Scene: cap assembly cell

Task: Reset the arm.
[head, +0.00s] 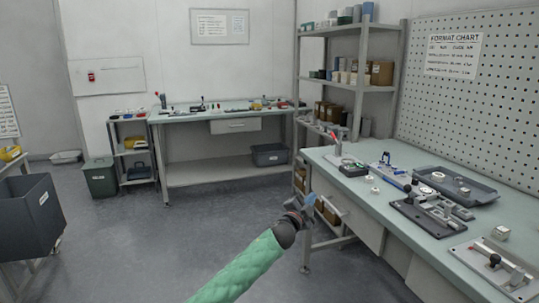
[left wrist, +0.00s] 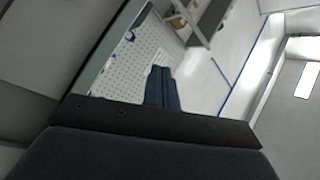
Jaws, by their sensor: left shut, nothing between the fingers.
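My left arm, in a green sleeve, reaches in from the bottom of the head view. Its gripper (head: 311,198) is in the air in front of the near edge of the right workbench (head: 350,188). In the left wrist view the two dark fingers (left wrist: 162,72) lie together, shut with nothing between them. My right gripper does not show in either view.
The right workbench carries fixtures (head: 428,216), a grey tray (head: 455,186) and small white parts. A pegboard (head: 480,90) stands behind it. A shelf rack (head: 348,85) and a back bench (head: 225,113) stand farther off. A dark bin (head: 28,222) is at left. The middle floor is clear.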

